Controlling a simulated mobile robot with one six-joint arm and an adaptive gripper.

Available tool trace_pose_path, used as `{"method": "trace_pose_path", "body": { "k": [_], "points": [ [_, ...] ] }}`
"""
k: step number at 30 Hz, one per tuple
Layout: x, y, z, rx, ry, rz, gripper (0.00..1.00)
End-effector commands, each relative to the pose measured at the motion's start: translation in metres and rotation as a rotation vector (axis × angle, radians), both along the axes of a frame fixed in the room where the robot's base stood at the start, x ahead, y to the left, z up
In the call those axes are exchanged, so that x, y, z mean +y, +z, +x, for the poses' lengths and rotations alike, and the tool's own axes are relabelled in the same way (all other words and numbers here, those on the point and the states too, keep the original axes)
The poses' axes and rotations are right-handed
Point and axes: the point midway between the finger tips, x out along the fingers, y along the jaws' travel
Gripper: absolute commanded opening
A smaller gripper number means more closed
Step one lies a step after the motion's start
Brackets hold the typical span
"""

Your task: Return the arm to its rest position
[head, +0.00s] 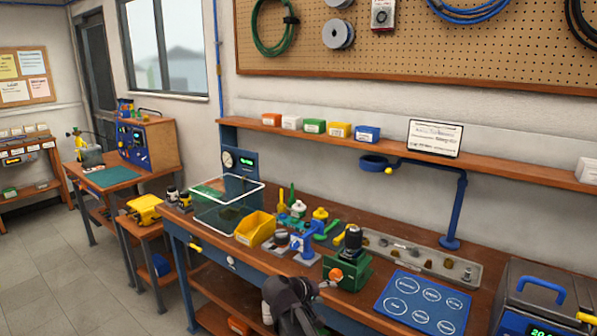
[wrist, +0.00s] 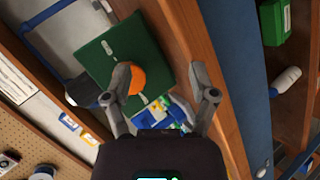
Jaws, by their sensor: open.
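My gripper (wrist: 162,80) is open in the wrist view, with its two grey fingers spread apart and nothing held between them. In the head view my dark wrist and gripper (head: 297,296) are low at the front edge of the workbench (head: 385,318), in front of the green fixture (head: 350,274) with an orange knob and black top. In the wrist view the green fixture (wrist: 108,55) and its orange knob (wrist: 137,80) lie beyond the left finger. From these views I cannot tell whether the finger touches the knob.
A blue mat with white circles (head: 423,301) lies right of the green fixture. A yellow bin (head: 255,229) and blue fixture (head: 304,244) stand to its left. A blue post with a ring (head: 460,205) rises behind. A dark case (head: 545,300) fills the right end.

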Motion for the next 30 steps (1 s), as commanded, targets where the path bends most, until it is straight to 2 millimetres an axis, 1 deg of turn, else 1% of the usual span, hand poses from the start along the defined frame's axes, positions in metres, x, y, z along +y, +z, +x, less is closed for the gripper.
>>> {"method": "trace_pose_path", "body": {
  "k": [1, 3, 9, 13, 18, 21, 25, 30],
  "points": [
    [-0.017, 0.001, -0.012, 0.035, -0.034, 0.048, 0.74],
    [-0.034, -0.006, -0.024, 0.085, -0.072, 0.118, 0.74],
    [-0.069, -0.019, -0.062, 0.215, -0.171, 0.328, 0.74],
    [-0.084, -0.023, -0.089, 0.292, -0.223, 0.472, 0.74],
    [-0.095, -0.022, -0.122, 0.38, -0.275, 0.663, 0.74],
    [-0.098, -0.019, -0.138, 0.419, -0.294, 0.764, 0.74],
    [-0.098, -0.016, -0.151, 0.451, -0.307, 0.858, 0.74],
    [-0.096, -0.014, -0.157, 0.47, -0.311, 0.914, 0.74]
  ]
}}
